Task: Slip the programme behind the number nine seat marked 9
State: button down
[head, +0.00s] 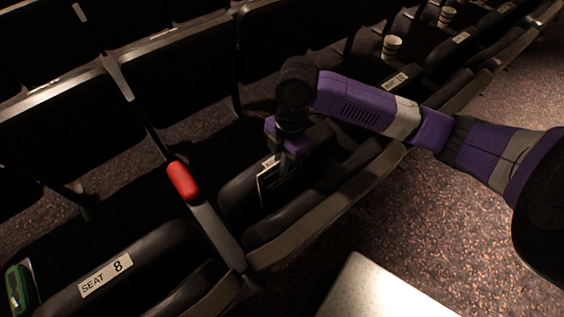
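The programme (268,190) is a thin dark booklet with pale edges, standing nearly upright at the seat next to the one marked 8. My gripper (287,166) points down at its upper part and appears shut on it; the fingertips are small and dark. The number nine seat (237,192) is a dark folded seat pad between the seats marked 8 and 10. Its pale label (268,162) is mostly hidden by the programme and my gripper, so its number cannot be read. The programme's lower end is in the dark gap by the seat; I cannot tell what it touches.
A red-tipped armrest (183,181) stands left of that seat. The seat marked 8 (150,262) is at lower left, with a green item (18,287) beside it. The seat label 10 (395,80) and paper cups (391,46) are farther right. Speckled carpet lies open at right.

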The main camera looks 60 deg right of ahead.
jog(key=shift+f+b, duration=1.6)
jog(key=shift+f, duration=0.6)
jog(key=c, duration=1.5)
grip_release()
jog(key=shift+r, duration=0.1)
jog(key=shift+c, duration=0.2)
notch_tip(320, 180, up, 18)
jog(key=p, duration=1.4)
